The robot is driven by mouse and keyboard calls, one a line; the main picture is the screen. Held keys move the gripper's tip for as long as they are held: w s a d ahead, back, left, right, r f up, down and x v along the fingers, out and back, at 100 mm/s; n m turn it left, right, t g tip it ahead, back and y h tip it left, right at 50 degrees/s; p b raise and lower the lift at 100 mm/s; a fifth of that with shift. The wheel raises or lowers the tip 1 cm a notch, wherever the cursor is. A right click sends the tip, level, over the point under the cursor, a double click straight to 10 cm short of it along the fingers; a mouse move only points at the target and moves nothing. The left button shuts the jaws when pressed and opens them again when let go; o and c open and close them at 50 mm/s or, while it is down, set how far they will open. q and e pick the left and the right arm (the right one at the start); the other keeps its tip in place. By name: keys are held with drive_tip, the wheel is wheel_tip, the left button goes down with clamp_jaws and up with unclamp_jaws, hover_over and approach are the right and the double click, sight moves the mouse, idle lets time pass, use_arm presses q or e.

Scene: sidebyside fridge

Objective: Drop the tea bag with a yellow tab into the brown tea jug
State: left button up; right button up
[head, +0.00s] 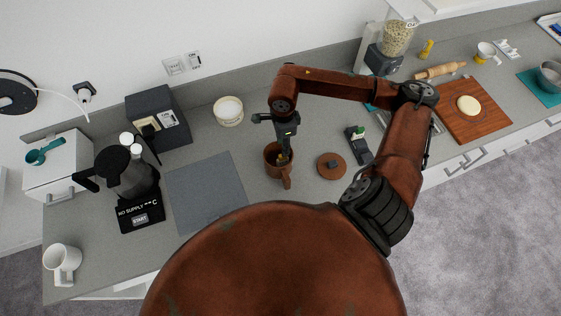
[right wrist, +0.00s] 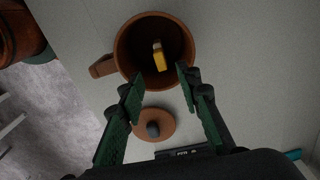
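The brown tea jug (head: 271,169) stands open on the grey counter, with its handle toward me. In the right wrist view the jug (right wrist: 124,57) is seen from above. The yellow tab (right wrist: 159,60) of the tea bag shows inside its mouth, apart from my fingers; the bag itself is mostly hidden in the dark interior. My right gripper (right wrist: 160,82) is open and empty, its fingertips at the near side of the jug's rim. In the head view my right gripper (head: 284,150) is over the jug. My left gripper is not in view.
A round brown lid (head: 331,167) with a dark knob lies right of the jug. A grey mat (head: 206,192) and a coffee maker (head: 127,175) are to the left. A pale round container (head: 228,111) stands behind. A dark device (head: 358,146) lies beyond the lid.

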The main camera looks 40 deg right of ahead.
wheel_tip(320, 180, up, 11)
drive_tip(key=shift+r, duration=0.2)
drive_tip(key=shift+f, duration=0.1)
idle(0.5)
